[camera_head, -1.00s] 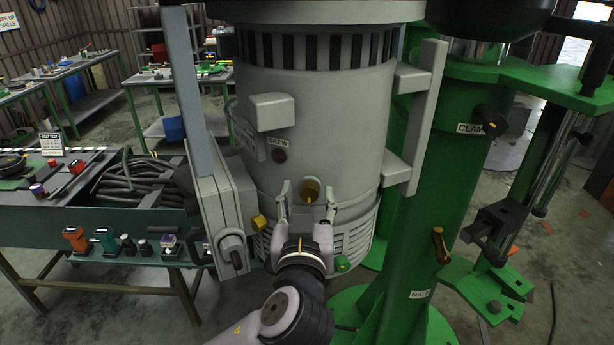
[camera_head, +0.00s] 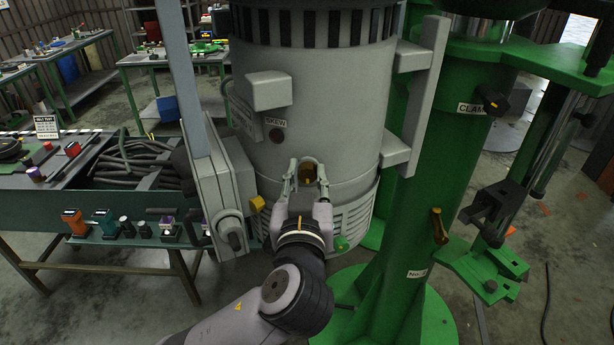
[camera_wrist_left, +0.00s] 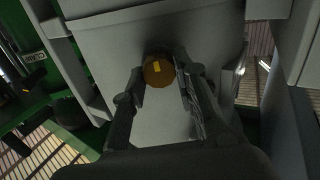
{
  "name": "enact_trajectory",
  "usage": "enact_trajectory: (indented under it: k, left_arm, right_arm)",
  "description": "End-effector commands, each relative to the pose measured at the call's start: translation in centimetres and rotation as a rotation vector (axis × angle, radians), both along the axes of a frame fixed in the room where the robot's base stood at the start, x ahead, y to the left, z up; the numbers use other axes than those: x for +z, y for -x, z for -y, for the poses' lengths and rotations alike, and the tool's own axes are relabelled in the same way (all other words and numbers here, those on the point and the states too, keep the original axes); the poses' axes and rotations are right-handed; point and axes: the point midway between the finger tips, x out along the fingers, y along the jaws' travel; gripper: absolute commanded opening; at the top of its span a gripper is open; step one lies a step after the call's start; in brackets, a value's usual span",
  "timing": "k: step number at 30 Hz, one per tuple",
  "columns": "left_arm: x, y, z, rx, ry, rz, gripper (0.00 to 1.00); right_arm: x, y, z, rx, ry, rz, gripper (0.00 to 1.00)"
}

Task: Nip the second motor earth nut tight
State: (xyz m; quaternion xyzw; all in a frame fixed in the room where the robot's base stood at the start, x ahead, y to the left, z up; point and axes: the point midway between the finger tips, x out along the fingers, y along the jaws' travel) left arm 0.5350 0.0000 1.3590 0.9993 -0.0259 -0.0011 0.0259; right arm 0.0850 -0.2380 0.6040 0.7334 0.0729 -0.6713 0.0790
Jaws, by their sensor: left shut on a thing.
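The motor (camera_head: 330,110) is a large grey upright cylinder. A round brass-coloured nut (camera_head: 307,172) sits low on its front; I take it for an earth nut. My left gripper (camera_head: 308,168) has come up to it from below, with a finger on each side, shut on it. In the left wrist view the nut (camera_wrist_left: 158,71) shows between the fingertips, with a small yellow mark on its face. A second brass-yellow knob (camera_head: 257,204) sits lower left, beside the grey switch box (camera_head: 226,190). My right gripper is not in view.
A green-edged bench (camera_head: 40,205) with coiled hose (camera_head: 135,165) and several small tools is on the left. A green button (camera_head: 341,243) sits right of my wrist.

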Motion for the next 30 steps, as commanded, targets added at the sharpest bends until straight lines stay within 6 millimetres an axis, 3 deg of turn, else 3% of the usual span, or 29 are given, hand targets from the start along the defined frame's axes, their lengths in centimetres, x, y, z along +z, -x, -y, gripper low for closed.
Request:
enact_trajectory:
  k: [6,17,30]
  left_arm:
    - [0.02,0.01,-0.02,0.001,0.0,0.0,0.0]
    - [-0.13,0.03,0.03,0.001,-0.059,0.002,0.0]
    - [0.05,0.04,0.22,0.0,-0.409,0.019,0.0]
  right_arm:
    - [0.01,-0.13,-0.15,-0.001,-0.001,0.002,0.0]
    - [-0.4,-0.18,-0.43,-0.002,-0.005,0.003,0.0]
    - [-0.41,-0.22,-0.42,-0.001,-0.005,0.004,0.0]
